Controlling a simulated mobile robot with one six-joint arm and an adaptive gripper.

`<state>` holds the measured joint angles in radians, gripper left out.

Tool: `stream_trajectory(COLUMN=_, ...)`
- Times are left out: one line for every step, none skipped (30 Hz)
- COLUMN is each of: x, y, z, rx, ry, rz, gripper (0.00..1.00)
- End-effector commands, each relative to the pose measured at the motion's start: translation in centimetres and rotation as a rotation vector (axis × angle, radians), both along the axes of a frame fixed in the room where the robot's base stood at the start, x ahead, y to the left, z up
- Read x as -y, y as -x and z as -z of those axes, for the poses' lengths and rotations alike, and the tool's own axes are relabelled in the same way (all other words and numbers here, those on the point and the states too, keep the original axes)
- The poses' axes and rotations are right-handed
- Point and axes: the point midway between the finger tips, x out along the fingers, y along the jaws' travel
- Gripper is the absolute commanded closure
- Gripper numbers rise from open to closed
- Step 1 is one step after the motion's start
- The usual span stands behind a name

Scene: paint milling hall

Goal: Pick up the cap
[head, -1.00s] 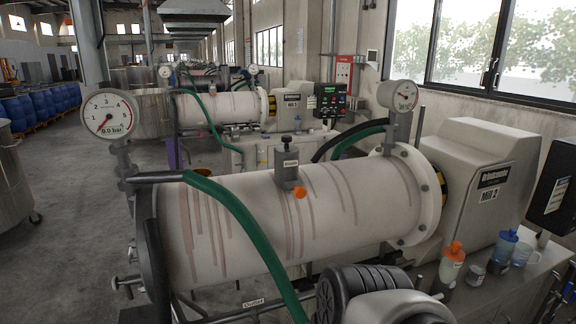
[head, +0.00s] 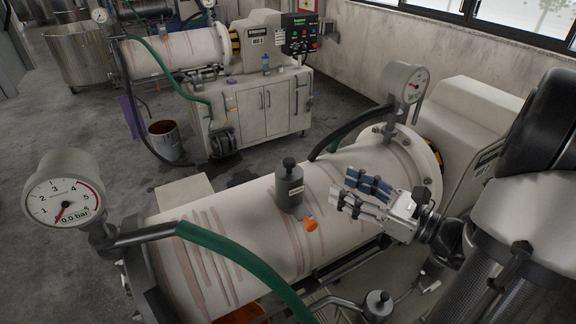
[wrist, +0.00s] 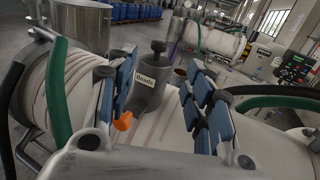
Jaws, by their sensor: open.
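A grey upright port (head: 289,190) with a dark knobbed top (head: 289,163) stands on the white mill barrel. A small orange piece (head: 311,224) sits beside its base, which may be a cap. I cannot tell which of these is the task's cap. In the wrist view the port (wrist: 150,92) carries a "Beads" label, and the orange piece (wrist: 123,121) shows beside the left finger. My gripper (head: 341,188) has blue-padded fingers and is open and empty, apart from the port. In the wrist view the port shows between its fingers (wrist: 158,72).
The mill barrel (head: 225,230) lies below my gripper. A pressure gauge (head: 64,192) and green hose (head: 235,256) stand at left; another gauge (head: 405,83) and the mill housing (head: 475,110) are at right. A second mill (head: 175,48) is behind, across open floor (head: 110,125).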

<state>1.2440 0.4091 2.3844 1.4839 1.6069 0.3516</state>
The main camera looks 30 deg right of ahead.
Motion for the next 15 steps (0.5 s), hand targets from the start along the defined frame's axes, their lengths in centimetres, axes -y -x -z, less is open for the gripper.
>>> stream_trajectory(x=-0.7, y=-1.0, z=0.1, rx=-0.002, ry=0.001, rz=-0.009, gripper=0.53)
stream_trajectory(x=-1.0, y=-1.6, z=0.1, rx=-0.001, ry=0.002, rz=-0.011, gripper=0.53)
stream_trajectory(x=-1.4, y=-2.5, z=0.1, rx=-0.001, ry=0.003, rz=-0.012, gripper=0.53)
stream_trajectory(x=-1.7, y=-3.1, z=0.1, rx=-0.001, ry=0.003, rz=-0.012, gripper=0.53)
stream_trajectory(x=-2.0, y=-3.7, z=0.1, rx=-0.002, ry=0.003, rz=-0.011, gripper=0.53)
stream_trajectory(x=-2.4, y=-4.5, z=0.1, rx=-0.001, ry=0.004, rz=-0.012, gripper=0.53)
stream_trajectory(x=-2.7, y=-5.1, z=0.1, rx=-0.001, ry=0.004, rz=-0.013, gripper=0.53)
stream_trajectory(x=-2.9, y=-5.7, z=0.1, rx=-0.001, ry=0.004, rz=-0.012, gripper=0.53)
stream_trajectory(x=-3.2, y=-6.4, z=0.1, rx=-0.002, ry=0.005, rz=-0.012, gripper=0.53)
stream_trajectory(x=-3.5, y=-7.0, z=0.1, rx=-0.002, ry=0.005, rz=-0.012, gripper=0.53)
stream_trajectory(x=-3.7, y=-7.5, z=0.1, rx=-0.001, ry=0.005, rz=-0.011, gripper=0.53)
stream_trajectory(x=-4.0, y=-8.0, z=0.1, rx=-0.002, ry=0.005, rz=-0.011, gripper=0.53)
stream_trajectory(x=-4.1, y=-8.4, z=0.1, rx=-0.002, ry=0.005, rz=-0.01, gripper=0.53)
stream_trajectory(x=-4.2, y=-8.8, z=0.1, rx=-0.002, ry=0.006, rz=-0.009, gripper=0.53)
stream_trajectory(x=-4.4, y=-9.1, z=0.1, rx=-0.002, ry=0.007, rz=-0.009, gripper=0.53)
